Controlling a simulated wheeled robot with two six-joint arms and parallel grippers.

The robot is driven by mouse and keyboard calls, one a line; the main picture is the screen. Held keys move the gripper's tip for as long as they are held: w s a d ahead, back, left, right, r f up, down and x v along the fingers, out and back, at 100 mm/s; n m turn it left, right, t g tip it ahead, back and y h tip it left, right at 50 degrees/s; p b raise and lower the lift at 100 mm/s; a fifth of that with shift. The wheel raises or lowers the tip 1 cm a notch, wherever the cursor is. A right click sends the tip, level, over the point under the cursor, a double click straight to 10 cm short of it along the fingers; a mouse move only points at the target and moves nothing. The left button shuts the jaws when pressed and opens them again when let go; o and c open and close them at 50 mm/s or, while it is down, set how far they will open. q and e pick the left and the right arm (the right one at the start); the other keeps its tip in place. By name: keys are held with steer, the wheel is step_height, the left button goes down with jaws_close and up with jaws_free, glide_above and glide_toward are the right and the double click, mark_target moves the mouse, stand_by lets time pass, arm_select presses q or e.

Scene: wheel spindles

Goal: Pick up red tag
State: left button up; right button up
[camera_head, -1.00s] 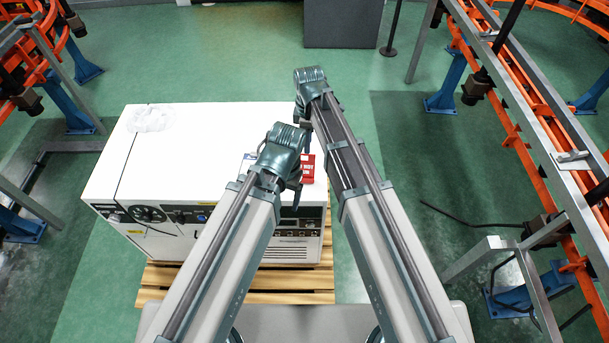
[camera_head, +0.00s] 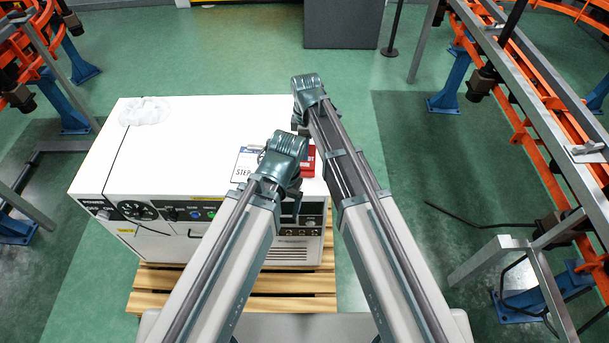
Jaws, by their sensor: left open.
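The red tag (camera_head: 308,164) lies on the right front part of the white cabinet's top (camera_head: 210,140). It is partly hidden between my two arms. My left gripper (camera_head: 293,188) hangs at the cabinet's front edge, just in front of and left of the tag. Its fingers are mostly hidden behind the wrist, and I see nothing held in it. My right gripper (camera_head: 300,124) is beyond the tag, over the right side of the cabinet top. Its fingers are too hidden to tell their state.
A white card with dark print (camera_head: 245,165) lies left of the tag. A clear crumpled sheet (camera_head: 145,111) is at the back left of the cabinet top. The cabinet stands on a wooden pallet (camera_head: 240,303). A steel and orange frame (camera_head: 540,120) runs along the right, with green floor between.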

mark_target(305, 169)
arm_select(q)
steer(key=shift+f, duration=0.3)
arm_select(e)
steer(key=shift+f, duration=0.35)
step_height(305, 169, down, 5)
steer(key=b, duration=0.5)
steer(key=shift+s+a+f, duration=0.1)
steer(key=shift+a, duration=0.05)
arm_select(q)
step_height(305, 169, down, 5)
steer(key=shift+f, duration=0.1)
arm_select(e)
jaws_close()
stand_by(0.4)
